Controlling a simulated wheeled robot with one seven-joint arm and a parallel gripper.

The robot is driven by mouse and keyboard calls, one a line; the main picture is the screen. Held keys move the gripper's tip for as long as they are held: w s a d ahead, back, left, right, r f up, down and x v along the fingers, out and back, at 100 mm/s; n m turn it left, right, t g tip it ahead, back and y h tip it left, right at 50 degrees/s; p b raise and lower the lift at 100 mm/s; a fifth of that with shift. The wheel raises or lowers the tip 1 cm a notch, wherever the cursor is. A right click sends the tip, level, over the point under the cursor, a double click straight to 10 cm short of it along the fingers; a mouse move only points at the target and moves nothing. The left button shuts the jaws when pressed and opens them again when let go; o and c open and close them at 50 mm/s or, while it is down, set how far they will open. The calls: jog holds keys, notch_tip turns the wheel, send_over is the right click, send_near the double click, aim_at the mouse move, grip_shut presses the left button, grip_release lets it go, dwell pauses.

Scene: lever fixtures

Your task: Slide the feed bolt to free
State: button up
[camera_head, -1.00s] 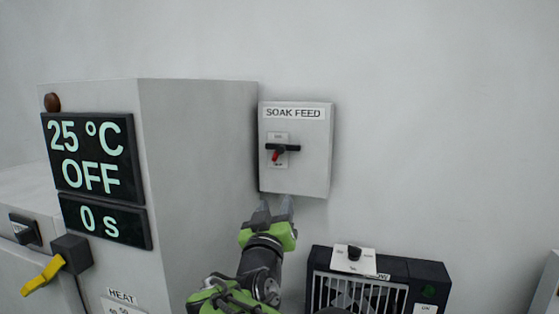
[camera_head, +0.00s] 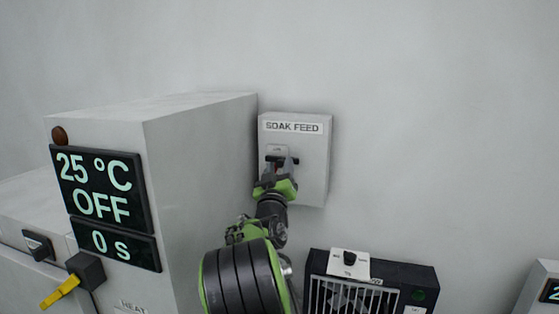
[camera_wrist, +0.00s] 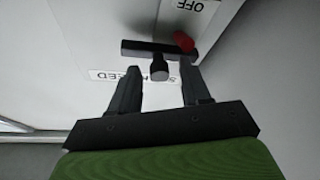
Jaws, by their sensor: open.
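The SOAK FEED box (camera_head: 316,165) is a pale panel on the wall. Its black feed bolt, a crossbar (camera_wrist: 135,47) with a round knob (camera_wrist: 158,69), shows in the wrist view, with a red part (camera_wrist: 183,41) beside it. In the head view only part of the black bar (camera_head: 293,160) shows past my gripper (camera_head: 278,165). My gripper is open in front of the box, its two fingers either side of the knob in the wrist view (camera_wrist: 162,76). I cannot tell whether a finger touches the knob. An OFF label (camera_wrist: 188,5) appears upside down in the wrist view.
A large grey cabinet (camera_head: 205,170) with a display reading 25 °C, OFF, 0 s (camera_head: 103,190) stands close on the left, with a yellow-handled lever (camera_head: 60,292). A black grilled unit (camera_head: 400,272) sits below right.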

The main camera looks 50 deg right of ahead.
aim_at(310, 172)
jog(key=shift+c, duration=0.3)
grip_shut()
jog(key=shift+s, duration=0.1)
jog(key=s+d, duration=0.1)
jog(key=s, duration=0.1)
jog(key=s+d, duration=0.1)
jog(key=s, duration=0.1)
jog(key=s+d, duration=0.1)
jog(key=s, duration=0.1)
jog(key=shift+s+d+f+b, duration=0.1)
jog(key=shift+s+d+b, duration=0.25)
jog(key=shift+o, duration=0.3)
grip_release()
jog(key=shift+s, duration=0.2)
jog(key=shift+w, duration=0.1)
